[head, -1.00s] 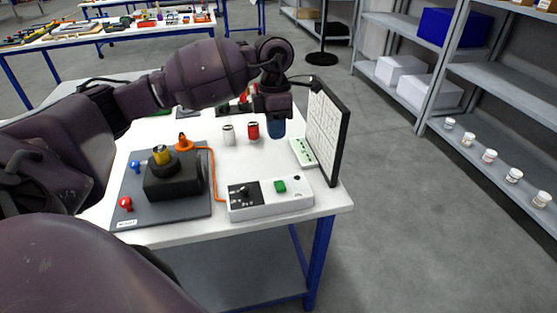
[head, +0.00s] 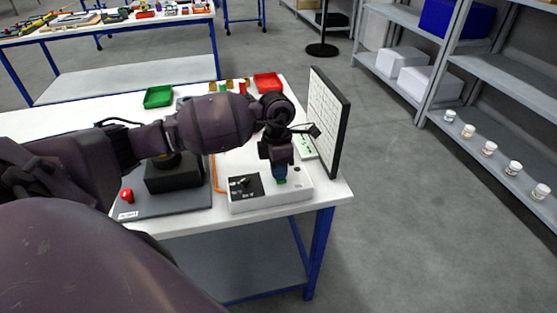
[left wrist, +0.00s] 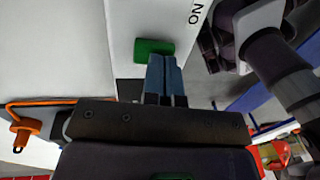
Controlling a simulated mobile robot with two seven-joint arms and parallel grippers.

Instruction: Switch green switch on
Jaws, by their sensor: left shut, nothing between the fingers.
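The green switch (head: 281,181) sits on the white control box (head: 302,193) near the table's front right corner. In the head view it is partly hidden by my left gripper. The green switch also shows in the left wrist view (left wrist: 152,49), on the white box face near the letters "NO" as seen there. My left gripper (head: 279,176) points down over the switch with its blue fingers closed and empty. In the left wrist view the closed fingertips (left wrist: 162,59) are right beside the switch; I cannot tell whether they touch it.
A black knob panel (head: 245,186) is on the box's left part. A grey board with a black block (head: 172,178) and red knob (head: 127,195) lies to the left. An upright white panel (head: 326,120) stands behind right. Green (head: 158,97) and red (head: 268,86) trays are at the back.

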